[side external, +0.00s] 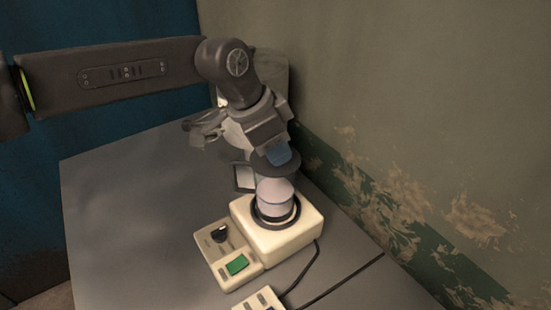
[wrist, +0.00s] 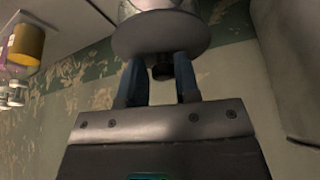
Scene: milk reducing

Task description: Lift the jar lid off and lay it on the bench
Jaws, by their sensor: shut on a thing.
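The jar (side external: 275,197) is a pale pinkish, see-through vessel. It stands upright in a black ring on a cream base unit (side external: 303,232) in the side view. The jar lid is a dark round disc (side external: 286,172) directly over the jar's top; it also shows in the wrist view (wrist: 160,38) as a grey disc with a small dark knob. My gripper (side external: 277,153) is above the lid, pointing down. Its blue fingers (wrist: 160,75) are shut on the lid's knob in the wrist view. I cannot tell whether the lid touches the jar's rim.
The base unit has a black dial (side external: 219,234) and a green switch (side external: 237,264). A second pale unit (side external: 262,301) and a black cable lie in front. The grey bench (side external: 140,210) is clear on the left. A peeling wall (side external: 420,120) stands close on the right.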

